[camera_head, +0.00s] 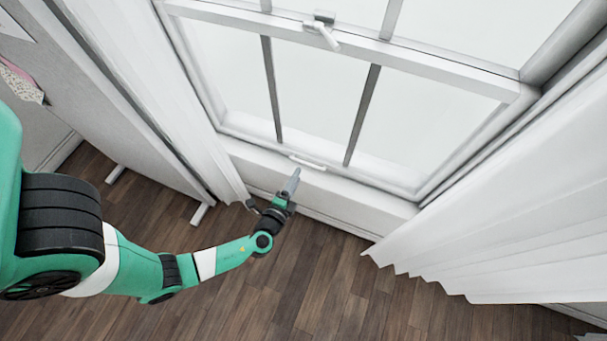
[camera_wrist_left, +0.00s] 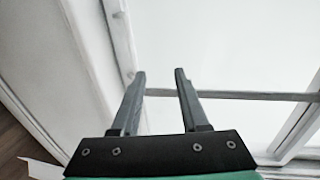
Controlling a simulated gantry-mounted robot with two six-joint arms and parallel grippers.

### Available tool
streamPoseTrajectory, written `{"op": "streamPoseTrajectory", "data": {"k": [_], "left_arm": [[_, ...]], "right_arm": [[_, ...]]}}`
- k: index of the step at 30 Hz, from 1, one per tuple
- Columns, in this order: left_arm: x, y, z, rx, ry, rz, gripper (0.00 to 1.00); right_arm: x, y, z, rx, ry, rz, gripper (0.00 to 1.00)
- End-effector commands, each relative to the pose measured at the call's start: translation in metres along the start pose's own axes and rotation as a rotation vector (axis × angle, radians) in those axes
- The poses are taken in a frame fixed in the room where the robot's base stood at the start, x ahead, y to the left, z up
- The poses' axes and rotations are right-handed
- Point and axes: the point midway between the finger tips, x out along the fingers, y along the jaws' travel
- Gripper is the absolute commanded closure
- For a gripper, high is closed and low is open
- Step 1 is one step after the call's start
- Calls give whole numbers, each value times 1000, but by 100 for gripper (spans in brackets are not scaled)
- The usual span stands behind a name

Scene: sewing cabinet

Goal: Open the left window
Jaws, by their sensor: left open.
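The window's lower sash has a white frame and dark muntins (camera_head: 360,115), and it looks to be down at the sill. A small white handle (camera_head: 308,163) sits on its bottom rail. A white latch (camera_head: 322,32) is on the meeting rail above. My left gripper (camera_head: 292,183) is just below and left of the handle, apart from it as far as I can tell. In the left wrist view my left gripper (camera_wrist_left: 160,74) has its two fingers spread with nothing between them. My right gripper is not in view.
White curtains hang on the left (camera_head: 165,90) and right (camera_head: 510,215) of the window. A grey panel (camera_head: 110,110) on feet stands at the left. The dark wooden floor (camera_head: 310,285) below the window is clear.

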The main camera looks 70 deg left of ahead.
Motion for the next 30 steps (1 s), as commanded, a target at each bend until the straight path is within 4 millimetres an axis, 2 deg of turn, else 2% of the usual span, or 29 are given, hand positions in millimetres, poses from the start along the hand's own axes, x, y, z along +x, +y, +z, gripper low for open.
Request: {"op": "streamPoseTrajectory", "data": {"k": [1, 4, 10, 14, 17, 24, 30], "left_arm": [[0, 36, 8, 11, -6, 14, 56], [-2, 53, 14, 19, -12, 25, 56], [0, 50, 13, 15, -14, 23, 56], [10, 51, 13, 14, -16, 22, 56], [28, 52, 14, 12, -20, 20, 56], [82, 54, 14, 13, -17, 20, 56], [110, 53, 14, 14, -14, 22, 56]], "right_arm": [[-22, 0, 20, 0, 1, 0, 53], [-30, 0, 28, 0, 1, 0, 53], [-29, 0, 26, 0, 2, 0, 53], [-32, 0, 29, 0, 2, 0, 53], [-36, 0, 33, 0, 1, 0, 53], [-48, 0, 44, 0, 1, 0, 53], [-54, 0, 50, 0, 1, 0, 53]]}}
